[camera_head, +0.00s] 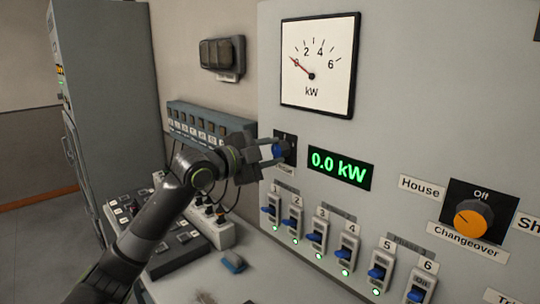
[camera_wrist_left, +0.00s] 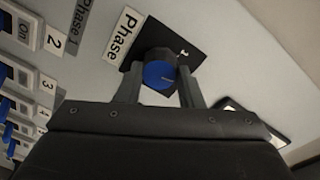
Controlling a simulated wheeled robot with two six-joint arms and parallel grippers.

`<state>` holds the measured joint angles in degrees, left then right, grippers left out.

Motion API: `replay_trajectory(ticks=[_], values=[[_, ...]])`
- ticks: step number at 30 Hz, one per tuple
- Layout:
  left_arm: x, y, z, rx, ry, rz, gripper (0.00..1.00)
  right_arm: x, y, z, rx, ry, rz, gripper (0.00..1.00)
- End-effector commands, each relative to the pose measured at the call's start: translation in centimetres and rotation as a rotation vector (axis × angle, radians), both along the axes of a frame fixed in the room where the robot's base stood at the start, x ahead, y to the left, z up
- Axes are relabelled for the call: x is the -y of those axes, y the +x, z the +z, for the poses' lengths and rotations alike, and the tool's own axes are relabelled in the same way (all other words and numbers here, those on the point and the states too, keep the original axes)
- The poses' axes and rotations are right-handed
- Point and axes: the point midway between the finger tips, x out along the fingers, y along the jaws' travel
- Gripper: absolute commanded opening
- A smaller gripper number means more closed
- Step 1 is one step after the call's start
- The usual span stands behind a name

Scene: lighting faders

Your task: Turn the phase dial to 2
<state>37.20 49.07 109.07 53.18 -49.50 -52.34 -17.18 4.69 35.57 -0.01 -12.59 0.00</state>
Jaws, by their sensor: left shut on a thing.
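The phase dial is a blue knob (camera_head: 277,151) on a small black plate (camera_head: 289,138) on the grey panel, left of the green readout. In the left wrist view, the blue knob (camera_wrist_left: 159,75) shows a thin pale line on its face. A white 1 is visible on the black plate (camera_wrist_left: 193,44) beside it; other marks are hidden. The label "Phase" (camera_wrist_left: 122,33) is next to the plate. My left gripper (camera_head: 273,151) is shut on the knob, one finger on each side. My right gripper is not in view.
The readout (camera_head: 341,167) shows 0.0 kW, and the kW meter (camera_head: 318,63) needle is at 0. Numbered blue switches (camera_head: 316,238) run below. An orange Changeover knob (camera_head: 469,219) is at right. Consoles (camera_head: 185,240) and a blue object (camera_head: 233,262) lie on the desk.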

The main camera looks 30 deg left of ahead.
Motion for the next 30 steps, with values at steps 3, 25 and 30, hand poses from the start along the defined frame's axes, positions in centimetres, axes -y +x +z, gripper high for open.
replay_trajectory(ticks=[3, 25, 30], values=[[-0.01, 0.02, 0.18, 0.031, 0.074, 0.002, 0.11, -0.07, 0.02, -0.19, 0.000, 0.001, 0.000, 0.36], [-0.02, 0.04, 0.40, 0.083, 0.215, 0.003, 0.11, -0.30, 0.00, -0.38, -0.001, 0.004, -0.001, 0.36], [-0.03, 0.05, 0.43, 0.084, 0.215, 0.004, 0.36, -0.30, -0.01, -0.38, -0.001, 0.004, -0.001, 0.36]])
